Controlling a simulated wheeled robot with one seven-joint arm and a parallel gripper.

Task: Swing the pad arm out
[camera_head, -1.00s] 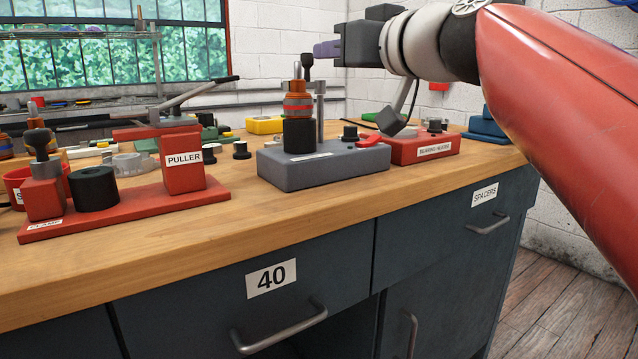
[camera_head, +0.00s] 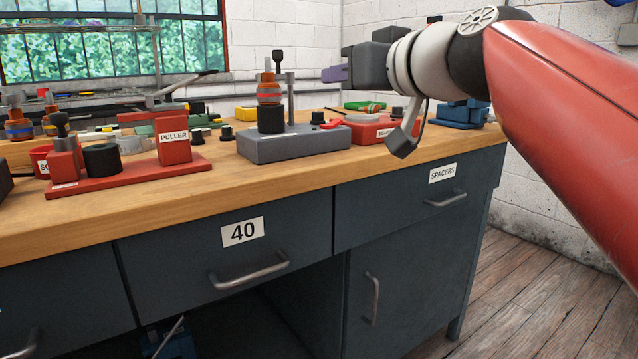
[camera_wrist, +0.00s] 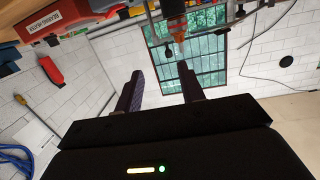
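A grey fixture (camera_head: 300,148) stands on the bench, bearing a black cylinder (camera_head: 271,119) with a copper-and-red rotor (camera_head: 269,92) upright in it. A thin grey post (camera_head: 291,95) rises just right of the rotor. A black knob (camera_head: 278,56) shows above the rotor; I take it as part of the pad arm, whose link to the post is too small to tell. My gripper (camera_head: 328,74) is to the right of the post and apart from it in the picture. The wrist view shows its two fingers (camera_wrist: 161,70) spread with nothing held between them.
A red bearing heater (camera_head: 370,130) is right of the fixture, partly behind my arm. A red puller stand (camera_head: 130,181) is on the left, with small parts behind. Blue blocks (camera_head: 462,113) sit at the far right. Bare wood (camera_head: 215,205) runs along the front edge.

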